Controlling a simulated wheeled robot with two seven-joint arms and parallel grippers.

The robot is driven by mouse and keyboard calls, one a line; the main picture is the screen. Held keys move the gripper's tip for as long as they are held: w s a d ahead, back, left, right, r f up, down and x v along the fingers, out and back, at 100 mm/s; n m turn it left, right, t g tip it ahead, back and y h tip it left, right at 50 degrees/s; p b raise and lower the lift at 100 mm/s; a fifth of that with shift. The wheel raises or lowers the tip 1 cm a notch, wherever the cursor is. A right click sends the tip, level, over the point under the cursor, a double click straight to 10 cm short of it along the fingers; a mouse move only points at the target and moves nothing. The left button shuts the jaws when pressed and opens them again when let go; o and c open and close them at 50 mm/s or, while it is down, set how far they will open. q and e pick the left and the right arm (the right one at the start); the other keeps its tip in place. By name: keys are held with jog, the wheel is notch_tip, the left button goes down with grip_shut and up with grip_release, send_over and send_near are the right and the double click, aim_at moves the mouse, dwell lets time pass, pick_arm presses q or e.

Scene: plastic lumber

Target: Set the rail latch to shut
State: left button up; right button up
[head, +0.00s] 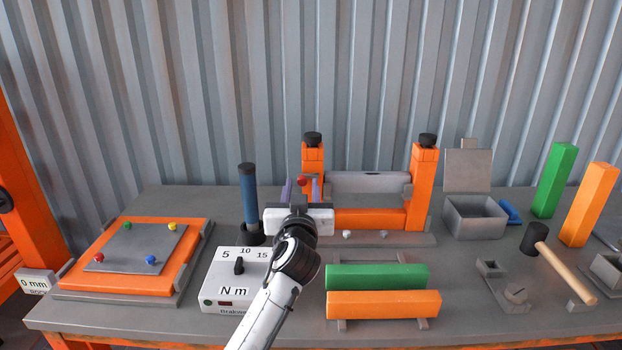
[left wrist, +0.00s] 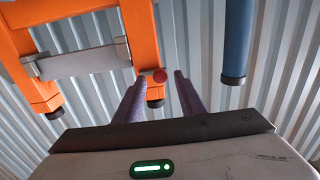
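An orange frame (head: 424,190) with two black-capped posts stands at the back middle of the bench. A grey rail (head: 368,182) spans its posts, and it also shows in the left wrist view (left wrist: 82,61). A small red round knob (head: 302,184) sits at the left post; it also shows in the left wrist view (left wrist: 159,76). I cannot tell the latch's body or setting, as my gripper covers that part. My left gripper (head: 301,183) is open, its purple fingers on either side of the knob, apparently not touching it. My right gripper is not in view.
A blue cylinder (head: 248,195) stands close left of my gripper. A white torque box (head: 234,282) is in front of it. Green (head: 375,277) and orange (head: 383,304) beams lie in front of the frame. A hinged grey box (head: 474,217) and a mallet (head: 565,275) are to the right.

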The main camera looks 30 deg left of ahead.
pick_arm(q)
jog(key=shift+x, duration=0.85)
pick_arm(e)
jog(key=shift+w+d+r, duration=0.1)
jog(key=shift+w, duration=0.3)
pick_arm(q)
jog(key=shift+s, duration=0.1)
grip_shut()
